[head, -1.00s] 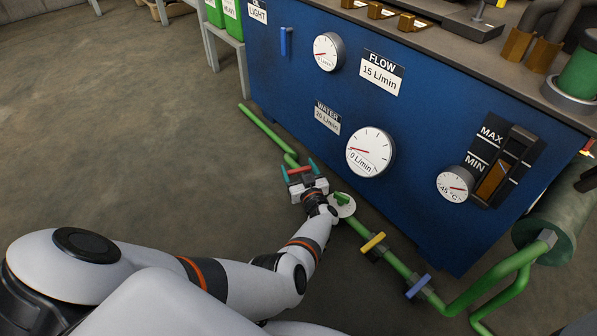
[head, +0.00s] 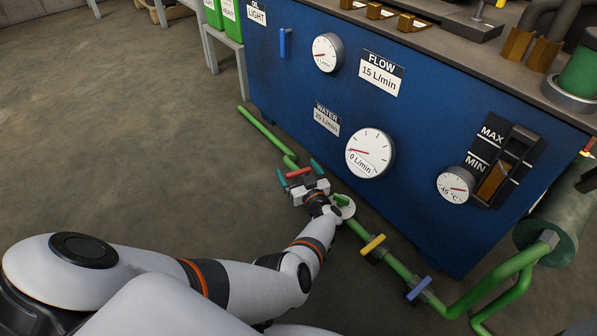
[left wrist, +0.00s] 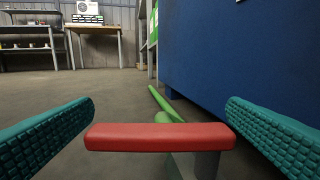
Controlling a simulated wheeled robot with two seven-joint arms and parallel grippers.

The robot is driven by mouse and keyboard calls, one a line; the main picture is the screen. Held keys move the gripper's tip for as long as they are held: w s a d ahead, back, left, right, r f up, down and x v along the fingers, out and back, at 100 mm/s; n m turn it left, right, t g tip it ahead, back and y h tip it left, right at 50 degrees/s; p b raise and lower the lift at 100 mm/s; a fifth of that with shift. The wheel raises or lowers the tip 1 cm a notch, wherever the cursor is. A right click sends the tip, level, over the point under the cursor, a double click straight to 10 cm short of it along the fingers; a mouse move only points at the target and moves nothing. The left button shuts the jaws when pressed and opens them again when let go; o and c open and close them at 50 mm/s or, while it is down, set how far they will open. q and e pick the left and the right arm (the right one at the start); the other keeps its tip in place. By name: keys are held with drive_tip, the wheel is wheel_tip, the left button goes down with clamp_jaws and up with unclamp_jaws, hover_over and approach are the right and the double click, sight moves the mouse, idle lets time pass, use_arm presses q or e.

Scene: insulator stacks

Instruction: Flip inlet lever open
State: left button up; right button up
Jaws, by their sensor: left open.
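A red lever handle (head: 298,172) sits on the green pipe (head: 262,127) near the floor, beside the blue machine. I take it to be the inlet lever, as no label on it is readable. My left gripper (head: 299,173) is open, with one teal finger on each side of the red handle. In the left wrist view the red handle (left wrist: 160,136) lies crosswise between the two teal fingers, with gaps at both ends on the picture. Part of the valve under it is hidden by the gripper. My right gripper is not in view.
The blue machine (head: 300,95) stands close to the gripper's right. A yellow lever (head: 373,244) and a blue lever (head: 418,288) sit farther along the pipe. The water gauge (head: 369,153) reads about 0. Open floor lies to the left.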

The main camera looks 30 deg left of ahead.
sight(299, 171)
use_arm(q)
wheel_tip(299, 171, up, 8)
drive_tip(key=p, duration=0.7)
drive_tip(key=shift+r+p, duration=0.25)
drive_tip(key=shift+p, duration=0.05)
drive_tip(key=shift+r+p, duration=0.35)
drive_tip(key=shift+r, duration=0.1)
drive_tip(key=shift+r+p, duration=0.3)
drive_tip(key=shift+r, duration=0.05)
